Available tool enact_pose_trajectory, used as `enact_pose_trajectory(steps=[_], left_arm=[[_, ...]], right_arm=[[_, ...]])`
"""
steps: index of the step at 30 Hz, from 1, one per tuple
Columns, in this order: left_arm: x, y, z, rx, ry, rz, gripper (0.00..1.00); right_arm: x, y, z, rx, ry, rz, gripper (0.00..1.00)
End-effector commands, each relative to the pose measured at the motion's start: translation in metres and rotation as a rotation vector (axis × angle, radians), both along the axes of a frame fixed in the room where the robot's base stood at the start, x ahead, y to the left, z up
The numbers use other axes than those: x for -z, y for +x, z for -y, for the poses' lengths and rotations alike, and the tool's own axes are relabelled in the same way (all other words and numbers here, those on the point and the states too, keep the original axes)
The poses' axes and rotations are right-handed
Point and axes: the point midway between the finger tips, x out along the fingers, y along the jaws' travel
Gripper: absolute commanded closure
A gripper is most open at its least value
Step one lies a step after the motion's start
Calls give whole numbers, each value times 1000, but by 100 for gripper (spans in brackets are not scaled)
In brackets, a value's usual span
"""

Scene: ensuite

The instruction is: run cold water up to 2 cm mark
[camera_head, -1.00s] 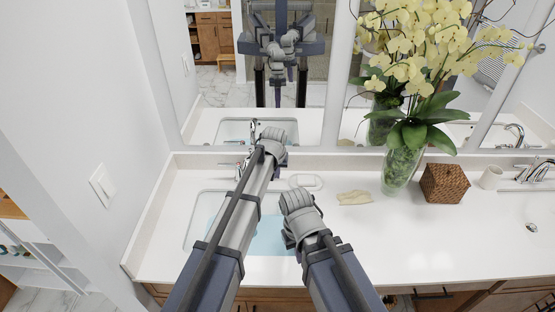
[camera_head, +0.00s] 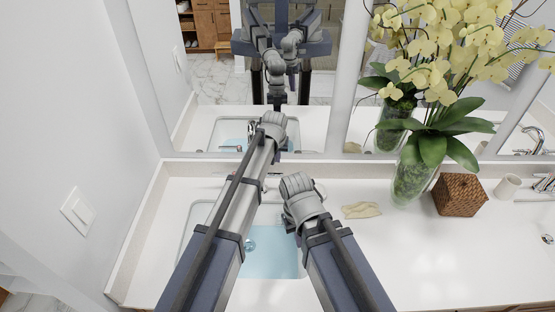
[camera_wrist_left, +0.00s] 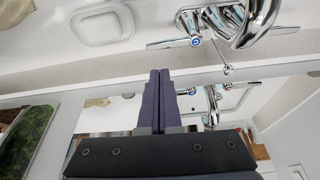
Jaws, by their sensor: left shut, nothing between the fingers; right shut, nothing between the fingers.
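The sink basin (camera_head: 192,222) is set in the white counter and has light blue water (camera_head: 272,264) in its bottom; a drain shows there. No level mark can be made out. The chrome faucet (camera_wrist_left: 238,22) shows in the left wrist view, with a blue-dotted handle (camera_wrist_left: 195,40). My left arm mostly hides it in the head view. My left gripper (camera_wrist_left: 160,74) is shut and empty, pointing toward the mirror, beside the handle in that picture and apart from it. My right gripper (camera_head: 298,186) is over the sink's right side, its fingers hidden behind the wrist.
A mirror (camera_head: 215,95) stands behind the counter. A soap dish (camera_wrist_left: 100,24) lies beside the faucet. A folded cloth (camera_head: 361,210), a glass vase of orchids (camera_head: 412,180), a woven box (camera_head: 460,195) and a cup (camera_head: 507,186) stand to the right. A wall closes the left side.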

Motion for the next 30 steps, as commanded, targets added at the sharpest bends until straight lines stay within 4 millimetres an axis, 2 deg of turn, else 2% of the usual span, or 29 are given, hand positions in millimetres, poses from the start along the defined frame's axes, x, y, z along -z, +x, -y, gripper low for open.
enact_pose_trajectory(steps=[14, 20, 30], left_arm=[[7, 2, 0, 0, 0, 0, 100], [25, 8, 1, 0, 0, 0, 100], [72, 24, 2, 0, 0, 0, 100]], right_arm=[[7, 0, 0, -1, 0, 0, 100], [25, 0, 0, -4, -1, 0, 100], [72, 0, 0, -10, -2, 0, 100]])
